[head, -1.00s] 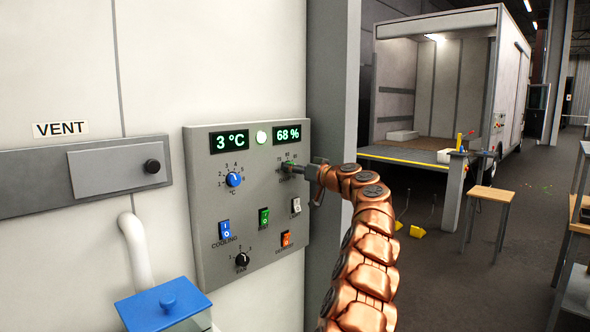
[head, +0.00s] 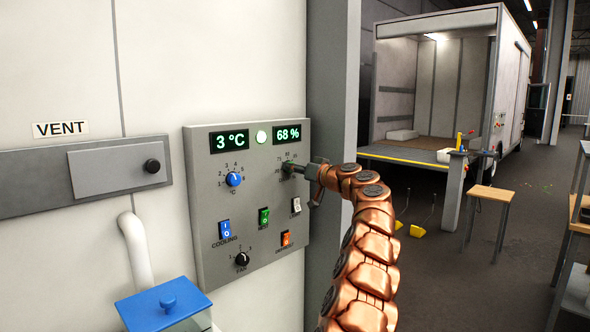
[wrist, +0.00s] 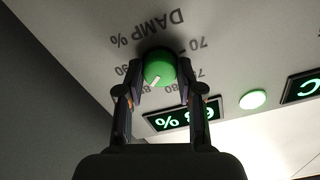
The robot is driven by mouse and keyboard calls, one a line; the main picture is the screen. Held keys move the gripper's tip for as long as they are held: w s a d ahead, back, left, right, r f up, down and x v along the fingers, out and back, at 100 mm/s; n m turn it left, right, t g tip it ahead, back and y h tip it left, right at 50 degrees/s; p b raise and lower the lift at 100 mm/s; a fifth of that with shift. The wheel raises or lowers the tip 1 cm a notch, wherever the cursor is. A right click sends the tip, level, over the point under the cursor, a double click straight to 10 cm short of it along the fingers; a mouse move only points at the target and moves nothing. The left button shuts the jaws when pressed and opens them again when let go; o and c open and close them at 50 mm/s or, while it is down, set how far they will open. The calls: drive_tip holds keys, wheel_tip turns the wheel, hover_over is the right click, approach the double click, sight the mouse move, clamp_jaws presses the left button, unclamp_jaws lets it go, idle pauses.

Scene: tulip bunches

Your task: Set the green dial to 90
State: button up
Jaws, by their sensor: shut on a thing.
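The green dial (wrist: 160,69) sits on the panel under the upside-down label "DAMP %". Its white pointer points down and left in the wrist view, close to the figure that looks like 85. The 90 mark (wrist: 121,70) is farther round to the left, partly beside a finger. My gripper (wrist: 158,75) is shut on the dial, one finger on each side. In the head view my gripper (head: 293,170) reaches the dial from the right and hides most of it. The humidity display (head: 289,134) reads 68 %.
The grey panel (head: 208,262) also carries a blue dial (head: 233,179), a black fan knob (head: 242,259), a blue switch (head: 225,229), a green switch (head: 264,217), an orange switch (head: 286,239) and a pale switch (head: 296,205) just below my gripper. A grey post (head: 330,260) stands right of it.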

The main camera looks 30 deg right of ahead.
drive_tip(key=m+p, duration=0.3)
drive_tip(key=m, duration=0.6)
drive_tip(key=shift+p, duration=0.4)
drive_tip(key=shift+m, duration=0.3)
drive_tip(key=o, duration=1.2)
drive_tip(key=shift+c, duration=0.2)
drive_tip(key=shift+s+d, duration=0.1)
drive_tip(key=shift+s, duration=0.05)
drive_tip(key=v, duration=1.1)
drive_tip(key=shift+s, duration=0.35)
